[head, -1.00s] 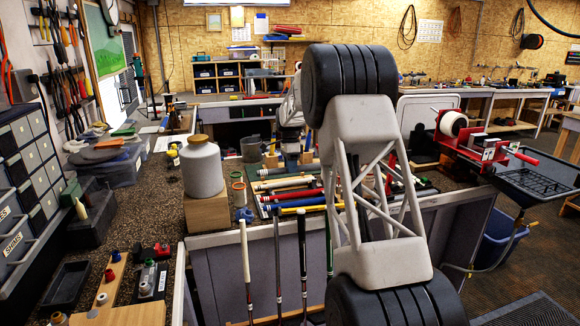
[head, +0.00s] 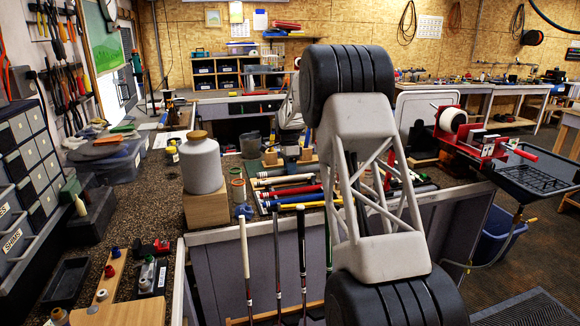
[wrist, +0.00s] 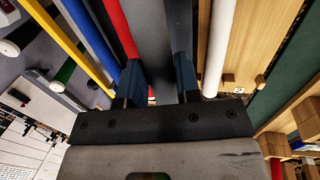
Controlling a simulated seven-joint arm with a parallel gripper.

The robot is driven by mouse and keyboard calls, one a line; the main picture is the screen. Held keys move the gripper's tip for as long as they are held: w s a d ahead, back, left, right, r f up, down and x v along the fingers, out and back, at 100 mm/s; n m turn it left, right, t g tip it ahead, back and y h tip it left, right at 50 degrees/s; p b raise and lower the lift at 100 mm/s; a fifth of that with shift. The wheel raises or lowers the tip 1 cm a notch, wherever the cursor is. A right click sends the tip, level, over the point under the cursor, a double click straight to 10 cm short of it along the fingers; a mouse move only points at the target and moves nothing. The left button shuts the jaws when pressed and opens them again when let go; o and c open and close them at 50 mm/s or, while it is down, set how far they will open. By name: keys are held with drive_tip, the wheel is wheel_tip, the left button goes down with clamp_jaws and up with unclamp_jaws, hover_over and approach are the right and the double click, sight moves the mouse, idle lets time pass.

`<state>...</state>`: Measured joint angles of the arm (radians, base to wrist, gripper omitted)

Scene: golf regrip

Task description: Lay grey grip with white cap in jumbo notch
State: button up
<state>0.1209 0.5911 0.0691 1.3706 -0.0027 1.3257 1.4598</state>
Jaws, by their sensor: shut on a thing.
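In the wrist view my gripper (wrist: 156,82) has its two dark blue fingers on either side of a wide dark grey piece (wrist: 150,40), which looks like the grey grip. The fingers are closed on it. Its white cap does not show. A red grip (wrist: 118,25) runs close beside the left finger, with blue (wrist: 90,38) and yellow (wrist: 65,42) grips further left. In the head view my own arm hides the gripper and the held grip. I cannot make out which notch is the jumbo one.
A white rod (wrist: 220,45) lies by pale wood (wrist: 255,45) right of the gripper. In the head view, coloured grips (head: 290,190) lie on the bench near a grey jar (head: 202,165) on a wooden block (head: 207,210). Several clubs (head: 277,260) stand along the bench front.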

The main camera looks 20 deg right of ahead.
drive_tip(key=shift+w+x, duration=0.25)
drive_tip(key=shift+x, duration=0.95)
drive_tip(key=shift+w+x, duration=0.25)
drive_tip(key=shift+x, duration=0.95)
drive_tip(key=shift+f, duration=0.45)
drive_tip(key=o, duration=0.9)
drive_tip(key=shift+v, duration=3.9)
